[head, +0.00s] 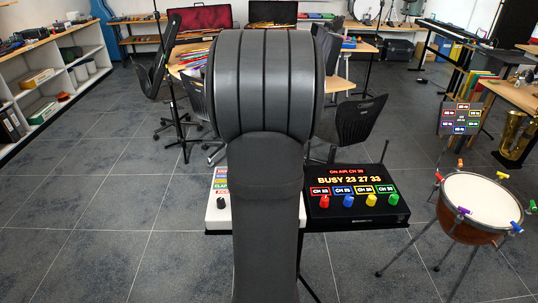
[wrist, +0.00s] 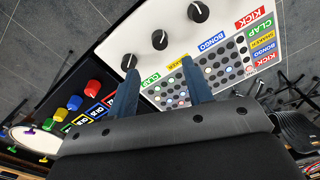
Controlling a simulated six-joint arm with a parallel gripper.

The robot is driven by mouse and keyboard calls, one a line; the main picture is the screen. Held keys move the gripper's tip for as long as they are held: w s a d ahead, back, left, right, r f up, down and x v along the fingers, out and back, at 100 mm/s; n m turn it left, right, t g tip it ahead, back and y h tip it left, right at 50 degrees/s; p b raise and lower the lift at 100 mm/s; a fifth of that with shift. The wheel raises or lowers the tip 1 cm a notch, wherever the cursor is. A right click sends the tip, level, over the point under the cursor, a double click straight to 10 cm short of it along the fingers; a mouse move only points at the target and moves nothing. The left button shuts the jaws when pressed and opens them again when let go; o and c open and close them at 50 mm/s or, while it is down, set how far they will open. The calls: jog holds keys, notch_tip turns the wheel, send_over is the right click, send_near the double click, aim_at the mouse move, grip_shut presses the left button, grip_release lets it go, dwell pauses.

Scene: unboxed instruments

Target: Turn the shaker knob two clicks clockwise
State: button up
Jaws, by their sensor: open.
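The white panel (wrist: 145,20) of a drum machine shows in the wrist view, with black, white-marked knobs above a row of coloured labels. The yellow SHAKER label (wrist: 179,61) sits between the green CLAP and blue BONGO labels. The knob in line with it, the shaker knob (wrist: 159,39), is the middle of three visible knobs. My gripper (wrist: 158,68) is open and empty, its fingertips apart over the label row, short of the shaker knob. The left fingertip appears close to the lower-left knob (wrist: 129,62); contact is unclear. In the head view my arm hides most of the white machine (head: 216,217).
A black box (head: 330,212) with a lit display and red, blue, yellow and green knobs stands right beside the white machine. A kettle drum (head: 474,222) on legs is farther right. Chairs stand behind. The floor at left is clear.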

notch_tip(320, 180, up, 8)
jog(key=shift+d, duration=0.1)
dwell(0.4)
jog(key=f, duration=1.7)
jog(key=shift+a+f, duration=0.25)
jog(key=shift+f, duration=0.05)
jog(key=shift+f, duration=0.2)
jog(key=shift+w+r+n, duration=0.1)
jog(key=shift+r+n, duration=0.1)
jog(key=shift+n, duration=0.3)
jog(key=n, duration=0.4)
jog(key=shift+n, duration=0.4)
jog(key=n, duration=0.6)
jog(key=shift+r, duration=0.75)
